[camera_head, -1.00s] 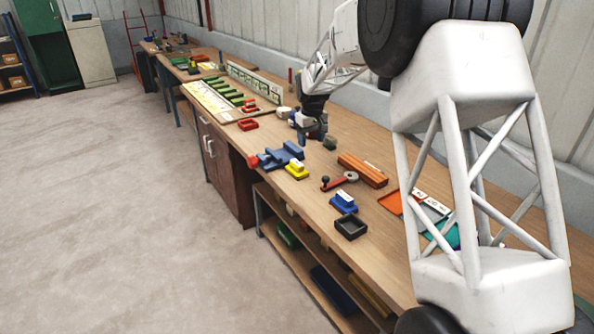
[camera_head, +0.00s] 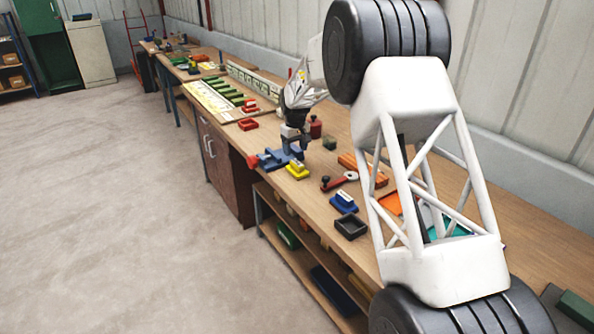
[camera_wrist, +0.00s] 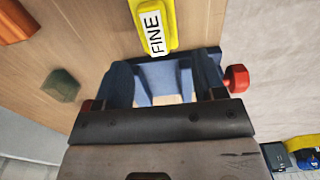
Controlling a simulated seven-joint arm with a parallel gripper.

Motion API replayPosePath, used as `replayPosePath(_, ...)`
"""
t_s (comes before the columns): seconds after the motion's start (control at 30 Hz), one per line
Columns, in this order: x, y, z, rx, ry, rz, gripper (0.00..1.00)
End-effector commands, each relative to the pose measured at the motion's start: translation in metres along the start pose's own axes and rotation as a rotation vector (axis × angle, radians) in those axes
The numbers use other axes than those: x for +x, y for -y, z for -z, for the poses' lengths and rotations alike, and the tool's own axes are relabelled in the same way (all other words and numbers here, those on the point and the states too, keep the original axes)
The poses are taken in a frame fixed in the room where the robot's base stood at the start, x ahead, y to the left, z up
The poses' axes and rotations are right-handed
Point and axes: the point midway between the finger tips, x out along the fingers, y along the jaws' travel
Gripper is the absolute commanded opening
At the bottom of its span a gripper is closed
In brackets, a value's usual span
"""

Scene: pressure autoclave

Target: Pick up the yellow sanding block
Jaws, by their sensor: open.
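The yellow sanding block (camera_head: 297,171) lies on the workbench, just in front of the blue vise (camera_head: 272,158). In the wrist view the yellow block (camera_wrist: 152,22) shows at the top edge, partly cut off, with a white label reading "FINE". My gripper (camera_head: 294,148) is above the vise, a little behind the yellow block. In the wrist view my gripper (camera_wrist: 155,98) is open, and the blue vise (camera_wrist: 165,80) shows between and beyond its fingers. Nothing is seen held. The fingertips are hard to make out in the head view.
A red vise handle end (camera_wrist: 236,78) is close on the right in the wrist view. Nearby on the bench (camera_head: 325,222) are a blue block (camera_head: 343,202), a black tray (camera_head: 350,227), a red-handled tool (camera_head: 338,182), a dark green block (camera_head: 329,143) and an orange piece (camera_head: 362,168).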

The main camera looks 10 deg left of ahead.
Motion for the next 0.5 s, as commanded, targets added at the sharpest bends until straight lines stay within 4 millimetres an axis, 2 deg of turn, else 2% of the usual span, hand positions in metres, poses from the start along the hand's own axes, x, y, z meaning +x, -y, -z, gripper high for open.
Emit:
replayPosePath(0.2,0.018,0.000,-0.001,0.000,0.002,0.001,0.64)
replayPosePath(0.5,0.021,0.000,-0.001,0.000,0.001,0.000,0.64)
